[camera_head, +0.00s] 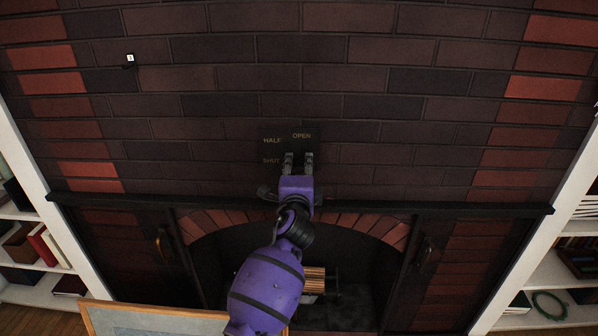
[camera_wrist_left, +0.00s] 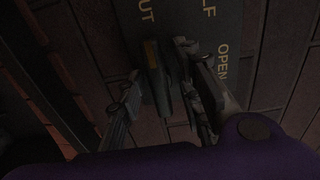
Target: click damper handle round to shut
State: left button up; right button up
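The dark damper plate (camera_head: 271,150) is on the brick chimney above the fireplace, lettered HALF, OPEN and SHUT. In the left wrist view the plate (camera_wrist_left: 190,12) shows part of this lettering. My left gripper (camera_head: 298,160) is in front of the plate's lower right part, its two fingers apart. In the left wrist view a dark damper handle (camera_wrist_left: 156,72) with a brownish end lies between the fingers of the left gripper (camera_wrist_left: 160,62). I cannot tell whether they touch it, or which mark it points at. In the head view my gripper hides the handle. My right gripper is out of view.
A dark mantel ledge (camera_head: 420,207) runs below the plate, above the arched fireplace opening (camera_head: 350,270). White bookshelves (camera_head: 45,225) stand at both sides. A framed panel (camera_head: 140,320) stands at the lower left. A small white tag (camera_head: 130,58) hangs on the upper left bricks.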

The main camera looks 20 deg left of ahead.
pick_arm(q)
jog(key=v, duration=1.2)
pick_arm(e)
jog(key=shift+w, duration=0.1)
pick_arm(q)
jog(key=shift+r, duration=0.1)
jog(key=s+d+f+n+g+h+p, duration=0.25)
jog(key=s+f+n, duration=0.25)
jog(key=s+f, duration=0.35)
jog(key=s+d+f+n+g+h+p, duration=0.1)
jog(key=s+f+n+h, duration=0.3)
jog(key=s+f, duration=0.5)
jog(key=s+a+f+n+g+p, duration=0.1)
jog(key=s+f, duration=0.3)
jog(key=s, duration=0.5)
jog(key=s+a+f+n+g+p, duration=0.1)
jog(key=s+f, duration=0.3)
jog(key=s, duration=0.5)
jog(key=s+f+n+g+y+p, duration=0.1)
jog(key=s+f+n+g, duration=0.2)
jog(key=s, duration=0.7)
jog(key=shift+a+f, duration=0.4)
jog(key=shift+f, duration=0.15)
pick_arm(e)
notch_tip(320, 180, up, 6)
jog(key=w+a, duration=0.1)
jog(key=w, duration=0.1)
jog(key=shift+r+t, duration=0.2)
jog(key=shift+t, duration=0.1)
